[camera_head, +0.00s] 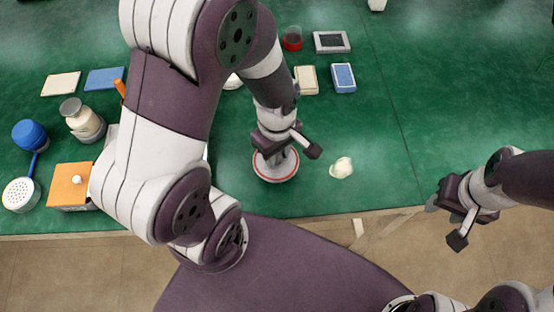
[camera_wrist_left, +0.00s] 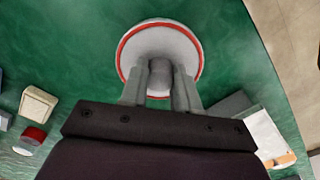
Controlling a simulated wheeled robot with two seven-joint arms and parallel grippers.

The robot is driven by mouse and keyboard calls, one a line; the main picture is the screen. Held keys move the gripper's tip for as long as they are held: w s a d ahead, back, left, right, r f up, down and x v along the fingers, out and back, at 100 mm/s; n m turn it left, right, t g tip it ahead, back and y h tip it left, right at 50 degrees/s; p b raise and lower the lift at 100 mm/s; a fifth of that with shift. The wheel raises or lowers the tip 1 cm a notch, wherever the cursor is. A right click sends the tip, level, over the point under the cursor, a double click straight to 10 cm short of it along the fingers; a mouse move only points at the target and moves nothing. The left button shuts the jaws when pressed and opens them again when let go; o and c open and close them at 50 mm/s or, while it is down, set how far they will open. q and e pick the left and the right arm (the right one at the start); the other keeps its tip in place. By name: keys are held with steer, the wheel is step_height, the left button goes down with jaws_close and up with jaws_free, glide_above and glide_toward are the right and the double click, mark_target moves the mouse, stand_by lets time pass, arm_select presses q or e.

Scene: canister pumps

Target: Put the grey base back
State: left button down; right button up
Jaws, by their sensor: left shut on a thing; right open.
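A white round disc with a red ring (camera_head: 264,174) lies on the green table near the front edge. It also shows in the left wrist view (camera_wrist_left: 187,42). My left gripper (camera_head: 279,158) points down over this disc. In the left wrist view its two fingers are shut on a small grey rounded piece (camera_wrist_left: 159,76), which looks like the grey base. The piece is over the disc's middle; I cannot tell whether it touches it. My right gripper (camera_head: 441,213) is open and empty, off the table's front edge at the right.
A crumpled cream lump (camera_head: 341,167) lies just right of the disc. At left are a jar (camera_head: 82,122), a blue round item (camera_head: 29,134), a white perforated head (camera_head: 20,195) and an orange-topped box (camera_head: 70,186). Small boxes (camera_head: 343,77) lie behind. The table's right side is clear.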

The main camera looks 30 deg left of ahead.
mark_target(277, 161)
arm_select(q)
step_height(277, 161, down, 3)
steer(key=shift+s+f+b, duration=0.15)
steer(key=shift+b, duration=0.2)
steer(key=shift+f, duration=0.35)
